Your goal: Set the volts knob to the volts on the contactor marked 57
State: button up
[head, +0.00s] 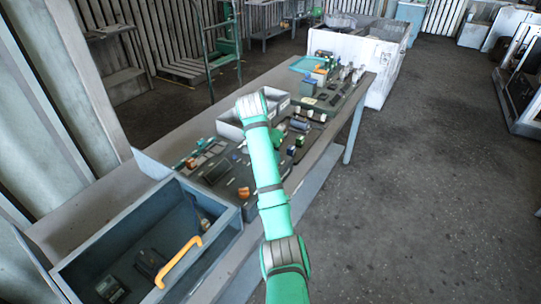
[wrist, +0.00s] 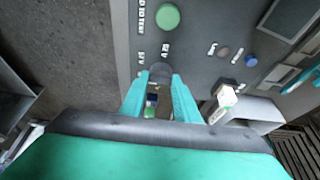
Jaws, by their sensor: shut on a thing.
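In the wrist view, my gripper (wrist: 159,77) has its two teal fingers on either side of a dark round knob (wrist: 160,70) on a grey panel (wrist: 195,75). The fingers are shut on this knob, which looks like the volts knob. Small volt labels stand beside and above it, too small to read surely. The knob's pointer cannot be made out. In the head view, my arm reaches over the workbench and hides the gripper and knob. No contactor marked 57 can be read in either view.
The panel carries a green button (wrist: 168,16) by a "TO TEST" label and a blue button (wrist: 250,60). An open drawer (head: 90,258) with an orange handle (head: 178,262) holds dark parts at the near end. Many small parts crowd the workbench (head: 150,143).

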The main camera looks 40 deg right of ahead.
jog(key=m, duration=0.2)
jog(key=m+g, duration=0.1)
jog(key=m, duration=0.1)
jog(key=shift+w+g+h, duration=0.2)
jog(key=shift+g+h, duration=0.1)
jog(key=shift+s+d+m+g, duration=0.1)
jog(key=shift+d+m+g, duration=0.1)
jog(key=shift+m, duration=0.3)
jog(key=shift+d+m+g, duration=0.1)
jog(key=shift+m+g, duration=0.1)
jog(key=shift+m, duration=0.3)
jog(key=o, duration=1)
jog(key=shift+a, duration=0.1)
jog(key=shift+o, duration=0.2)
jog(key=shift+a+r, duration=0.15)
